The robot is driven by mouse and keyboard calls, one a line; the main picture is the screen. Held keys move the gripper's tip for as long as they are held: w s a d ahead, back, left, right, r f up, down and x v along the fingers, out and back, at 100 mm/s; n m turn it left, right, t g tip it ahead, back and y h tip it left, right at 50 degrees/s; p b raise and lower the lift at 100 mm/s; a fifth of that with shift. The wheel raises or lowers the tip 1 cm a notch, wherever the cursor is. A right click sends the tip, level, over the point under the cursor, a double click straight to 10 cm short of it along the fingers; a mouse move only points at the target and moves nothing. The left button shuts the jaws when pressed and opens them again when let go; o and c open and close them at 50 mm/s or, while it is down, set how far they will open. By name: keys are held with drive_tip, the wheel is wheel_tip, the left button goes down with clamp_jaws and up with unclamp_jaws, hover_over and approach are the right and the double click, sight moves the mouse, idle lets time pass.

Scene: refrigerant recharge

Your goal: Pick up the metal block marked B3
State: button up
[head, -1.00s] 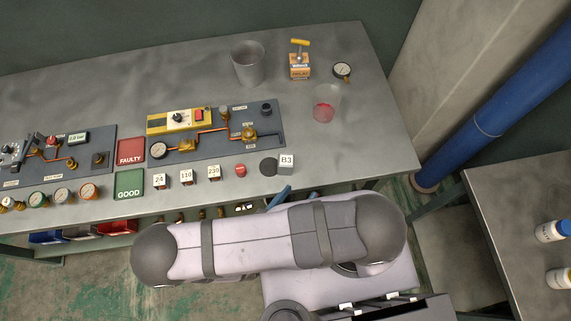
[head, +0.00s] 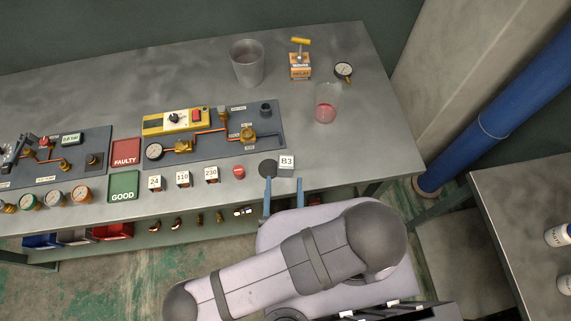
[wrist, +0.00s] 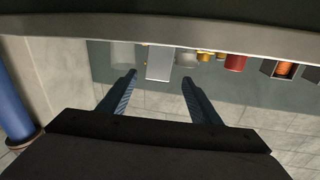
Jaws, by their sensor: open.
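The metal block marked B3 (head: 286,162) stands near the table's front edge, just right of a dark round disc. In the wrist view, which appears upside down, the pale grey block (wrist: 159,62) shows beyond and between my fingertips, its marking not visible. My gripper (head: 283,182) is open, with two blue fingers pointing at the block from the front edge. In the wrist view my gripper (wrist: 159,78) holds nothing. The block is not clearly between the fingers. Exact fingertip height and gap to the block cannot be told.
The dark disc (head: 268,168) and a red cap (head: 239,172) lie left of the block, then a block marked 230 (head: 211,174). Behind are the panel (head: 205,148) and a clear beaker with red contents (head: 326,104). The table is clear right of the block.

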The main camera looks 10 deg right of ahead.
sight(286, 171)
drive_tip(key=shift+w+d, duration=0.1)
drive_tip(key=shift+w, duration=0.1)
drive_tip(key=shift+w, duration=0.15)
drive_tip(key=shift+w+d, duration=0.25)
drive_tip(key=shift+w, duration=0.35)
drive_tip(key=shift+w+d, duration=0.25)
drive_tip(key=shift+w, duration=0.35)
drive_tip(key=shift+w+d+f, duration=0.1)
drive_tip(key=shift+w+d, duration=0.05)
drive_tip(key=shift+w, duration=1)
drive_tip(key=shift+c, duration=0.4)
clamp_jaws()
